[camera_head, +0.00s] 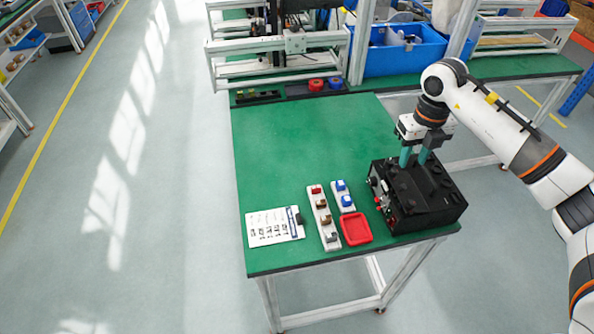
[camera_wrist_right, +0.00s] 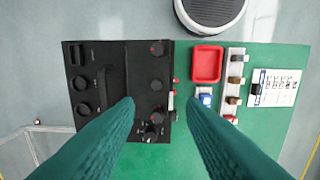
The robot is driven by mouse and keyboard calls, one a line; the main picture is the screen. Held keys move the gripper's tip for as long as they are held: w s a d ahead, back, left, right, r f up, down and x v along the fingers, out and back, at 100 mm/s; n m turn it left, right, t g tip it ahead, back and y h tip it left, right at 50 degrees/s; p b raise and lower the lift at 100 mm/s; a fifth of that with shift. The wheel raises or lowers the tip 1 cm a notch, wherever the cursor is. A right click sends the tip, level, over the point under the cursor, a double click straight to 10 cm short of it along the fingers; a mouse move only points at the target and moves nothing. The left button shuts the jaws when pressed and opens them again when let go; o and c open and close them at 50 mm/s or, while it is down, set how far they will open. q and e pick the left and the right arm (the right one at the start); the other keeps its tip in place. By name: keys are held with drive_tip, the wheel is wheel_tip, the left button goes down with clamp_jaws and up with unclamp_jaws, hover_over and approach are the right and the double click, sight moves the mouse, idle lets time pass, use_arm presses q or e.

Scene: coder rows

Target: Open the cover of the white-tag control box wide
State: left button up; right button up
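The black control box (camera_head: 432,208) stands at the right front of the green table. Dark knobs and a handle-like bar show on its top. In the right wrist view the box (camera_wrist_right: 140,70) is seen from above, with a small white patch (camera_wrist_right: 171,101), possibly the tag, at its right edge. I cannot tell which part of the top is the cover, or whether it is raised. My right gripper (camera_head: 414,158) is above the box's back part, teal fingers pointing down. In the wrist view its fingers (camera_wrist_right: 159,101) are apart with nothing held between them. My left gripper is not in view.
A red tray (camera_head: 356,229), two white strips with coloured blocks (camera_head: 325,219) and a printed sheet (camera_head: 268,232) lie left of the box. The table's middle (camera_head: 300,140) is clear. A blue bin (camera_head: 402,58) and a frame stand at the back.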

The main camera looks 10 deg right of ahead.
drive_tip(key=s+a+r+t+y, duration=0.1)
drive_tip(key=a+y, duration=0.6)
drive_tip(key=a, duration=0.6)
drive_tip(key=s+a+r+t+y, duration=0.1)
drive_tip(key=a+t+y, duration=0.1)
drive_tip(key=a+y, duration=0.5)
drive_tip(key=shift+a+y, duration=0.3)
drive_tip(key=shift+a, duration=2.85)
